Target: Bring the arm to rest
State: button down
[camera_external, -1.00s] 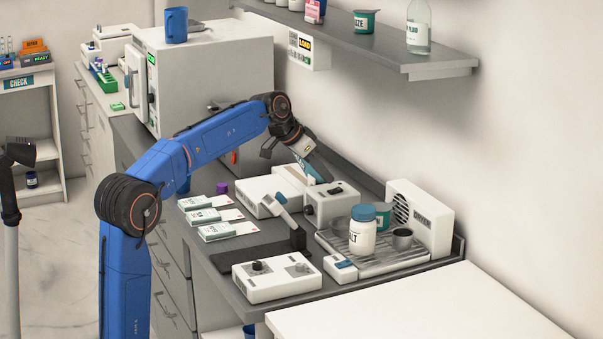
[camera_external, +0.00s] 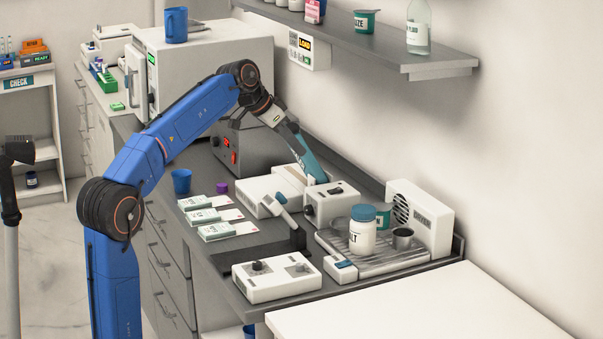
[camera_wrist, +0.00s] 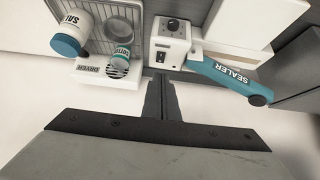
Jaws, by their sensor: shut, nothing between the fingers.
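My arm (camera_external: 183,115) reaches up from the lower left and bends over the bench, with its wrist high beside the large white cabinet. My gripper (camera_external: 291,124) points down and right, near the upper part of the raised teal sealer lever (camera_external: 313,160); I cannot tell the exact gap. In the wrist view my gripper's fingers (camera_wrist: 161,97) are together with nothing between them. The lever marked SEALER (camera_wrist: 230,80) lies to their right there, apart from them.
The bench holds a white jar with a blue lid (camera_external: 362,232), a dryer (camera_external: 420,220), a white control box (camera_external: 277,278), several small cartons (camera_external: 215,231) and a blue cup (camera_external: 181,181). A wall shelf (camera_external: 380,53) juts out above. The white table (camera_external: 430,308) in front is bare.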

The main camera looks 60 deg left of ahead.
jog(key=s+d+f+m+h, duration=0.1)
jog(key=s+d+f, duration=0.4)
jog(key=s+d, duration=0.4)
jog(key=s+d+f+m+g+h, duration=0.1)
jog(key=s+d+f, duration=0.4)
jog(key=s+d, duration=0.4)
jog(key=s+d+f+m+h, duration=0.1)
jog(key=s+d+f, duration=0.5)
jog(key=s+d, duration=0.3)
jog(key=shift+s+d+m+g, duration=0.15)
jog(key=shift+s+d+m, duration=0.05)
jog(key=shift+d, duration=0.65)
jog(key=shift+s+d+m+g, duration=0.15)
jog(key=shift+d+m, duration=0.05)
jog(key=shift+d, duration=0.65)
jog(key=s+a+f+n+y, duration=0.1)
jog(key=s+f, duration=0.2)
jog(key=f, duration=0.4)
jog(key=s+a+f+n+y, duration=0.1)
jog(key=s+f, duration=0.2)
jog(key=f, duration=0.5)
jog(key=s+a+f+n+g+y, duration=0.1)
jog(key=s+f, duration=0.2)
jog(key=f, duration=0.4)
jog(key=shift+a+f+n, duration=0.4)
